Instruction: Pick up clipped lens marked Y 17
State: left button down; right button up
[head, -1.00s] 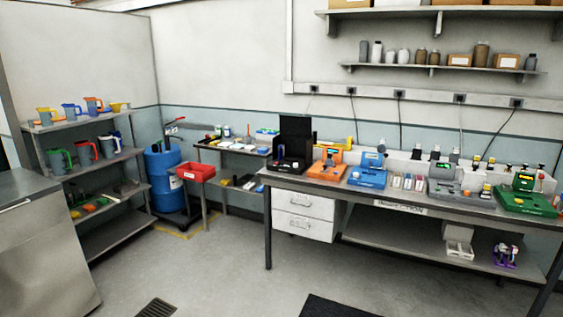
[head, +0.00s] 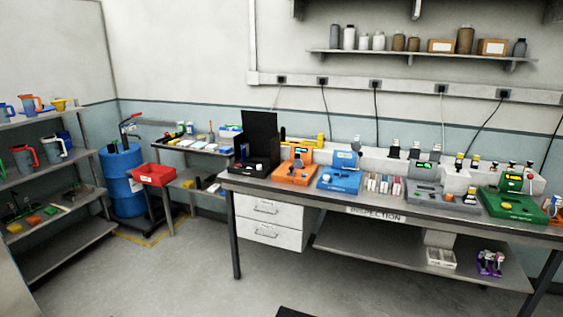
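I cannot make out a clipped lens marked Y 17; lettering on the small items is too small to read. The inspection bench (head: 375,216) stands ahead of me on the right. On it are an orange device (head: 296,168), a blue device (head: 340,180), a grey device (head: 430,198) and a green device (head: 510,205). A row of small pale and red items (head: 384,184) sits between the blue and grey devices. An open black case (head: 258,150) is at the bench's left end. Neither of my grippers is in view.
A red bin (head: 153,175) and a blue drum (head: 122,180) stand left of the bench, by a small side table (head: 190,148). A shelf rack (head: 62,252) with jugs is at far left. White drawers (head: 268,222) sit under the bench. The floor (head: 190,280) in front is clear.

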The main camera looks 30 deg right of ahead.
aim_at(297, 162)
jog(key=i+l+u, duration=0.1)
jog(key=l, duration=0.25)
jog(key=i+l+u, duration=0.1)
jog(key=l, duration=0.25)
jog(key=i+l+u, duration=0.1)
jog(key=l, duration=0.25)
jog(key=i+l, duration=0.1)
jog(key=l, duration=0.35)
jog(key=i+l, duration=0.15)
jog(key=l, duration=0.25)
jog(key=i+l, duration=0.1)
jog(key=l, duration=0.35)
jog(key=i+l+u, duration=0.1)
jog(key=l, duration=0.35)
jog(key=i+l, duration=0.1)
jog(key=l, duration=0.3)
